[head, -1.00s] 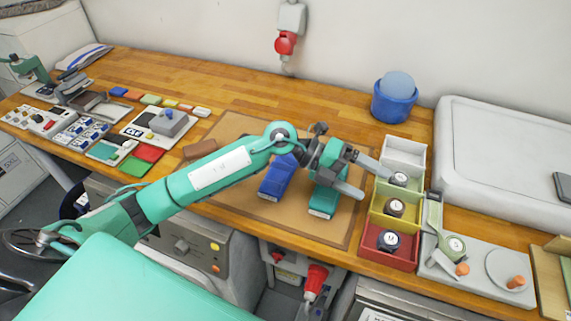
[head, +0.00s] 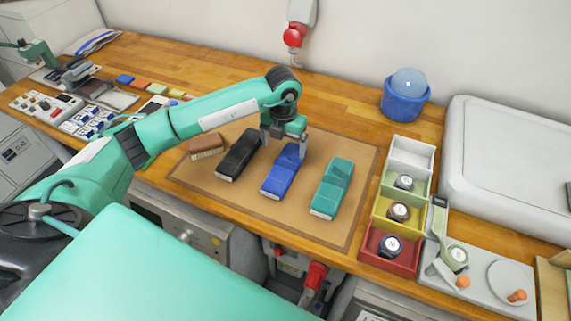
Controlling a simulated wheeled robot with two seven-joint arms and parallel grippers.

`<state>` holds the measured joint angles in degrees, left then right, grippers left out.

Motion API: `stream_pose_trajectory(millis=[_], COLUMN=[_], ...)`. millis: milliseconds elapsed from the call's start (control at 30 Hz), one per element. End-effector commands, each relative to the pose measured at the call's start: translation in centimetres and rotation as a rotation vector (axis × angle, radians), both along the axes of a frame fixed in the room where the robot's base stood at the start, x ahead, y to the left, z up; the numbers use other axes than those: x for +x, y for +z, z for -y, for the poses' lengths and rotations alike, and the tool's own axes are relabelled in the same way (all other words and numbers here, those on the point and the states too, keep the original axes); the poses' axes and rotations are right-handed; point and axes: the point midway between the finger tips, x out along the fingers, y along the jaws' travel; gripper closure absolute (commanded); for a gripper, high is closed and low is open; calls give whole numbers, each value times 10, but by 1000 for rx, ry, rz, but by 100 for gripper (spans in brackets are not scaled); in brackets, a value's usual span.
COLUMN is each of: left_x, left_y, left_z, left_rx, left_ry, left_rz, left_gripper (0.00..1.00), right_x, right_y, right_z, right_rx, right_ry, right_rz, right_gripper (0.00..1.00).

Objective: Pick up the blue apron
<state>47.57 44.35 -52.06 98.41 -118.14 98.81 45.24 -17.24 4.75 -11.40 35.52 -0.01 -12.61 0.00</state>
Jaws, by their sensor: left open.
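The blue apron (head: 281,177) lies folded on the brown mat (head: 335,230), between a black folded apron (head: 239,155) on its left and a teal folded apron (head: 331,188) on its right. My left gripper (head: 285,147) points down over the far end of the blue apron. Its jaws are open, one finger on each side of that end. I cannot tell whether the fingers touch the cloth. My right gripper is not in view.
A brown brush-like block (head: 206,146) lies at the mat's left. Stacked coloured bins (head: 393,246) with round items stand right of the mat. A blue tub (head: 404,101) stands behind. The mat's front right is clear.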

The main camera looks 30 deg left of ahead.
Motion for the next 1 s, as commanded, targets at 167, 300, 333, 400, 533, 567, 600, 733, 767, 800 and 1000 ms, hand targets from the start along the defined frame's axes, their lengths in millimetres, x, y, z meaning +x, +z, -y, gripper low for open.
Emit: stream_pose_trajectory(millis=[167, 300, 333, 400, 533, 567, 600, 733, 767, 800, 1000], left_x=[0, -1, -1, -3, -5, -6, -5, -5, -5, -5, -4], left_y=[-22, -29, -31, -36, -52, -55, -63, -76, -77, -79, -79], left_z=[0, 1, 2, 4, 8, 9, 8, 8, 8, 8, 8], left_rx=[0, -1, -1, -2, -2, -1, -2, -2, -2, -1, -2], left_ry=[0, 0, 0, -1, -1, -1, 0, 0, -1, -1, -1], left_rz=[-1, -1, -2, -3, -3, -3, -3, 0, 0, 0, 1], left_gripper=[9, 9, 9, 9, 9, 9, 9, 9, 9, 9, 13], right_x=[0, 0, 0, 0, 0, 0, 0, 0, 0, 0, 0], right_y=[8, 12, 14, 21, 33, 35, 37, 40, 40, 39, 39], right_z=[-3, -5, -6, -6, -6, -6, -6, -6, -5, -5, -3], right_rx=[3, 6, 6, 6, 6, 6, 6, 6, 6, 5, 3], right_ry=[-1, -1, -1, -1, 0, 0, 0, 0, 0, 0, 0], right_rz=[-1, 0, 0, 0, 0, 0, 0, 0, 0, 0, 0], right_gripper=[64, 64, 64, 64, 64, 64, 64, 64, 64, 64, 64])
